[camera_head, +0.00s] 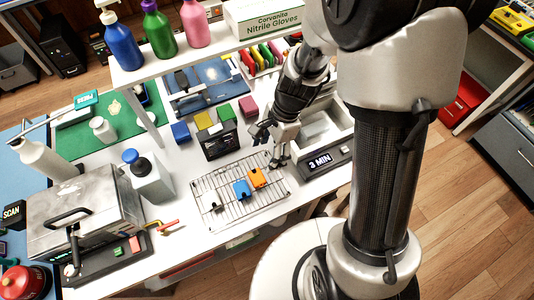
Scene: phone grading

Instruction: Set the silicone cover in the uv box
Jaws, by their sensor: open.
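My gripper (268,149) is open, with nothing seen between its fingers. It hangs above the white table, just beyond the far right corner of a wire rack. On the rack lie an orange piece (257,178) and a blue piece (241,189), either of which may be a silicone cover; I cannot tell for sure. A white open-topped box with a "3 MIN" display (320,163) stands right of the gripper and may be the uv box. My arm hides part of it, and its inside shows only in part.
The wire rack (207,199) also holds a small black piece. A dark box (218,143) with coloured blocks around it stands left of the gripper. A shelf with pump bottles (158,30) spans the back.

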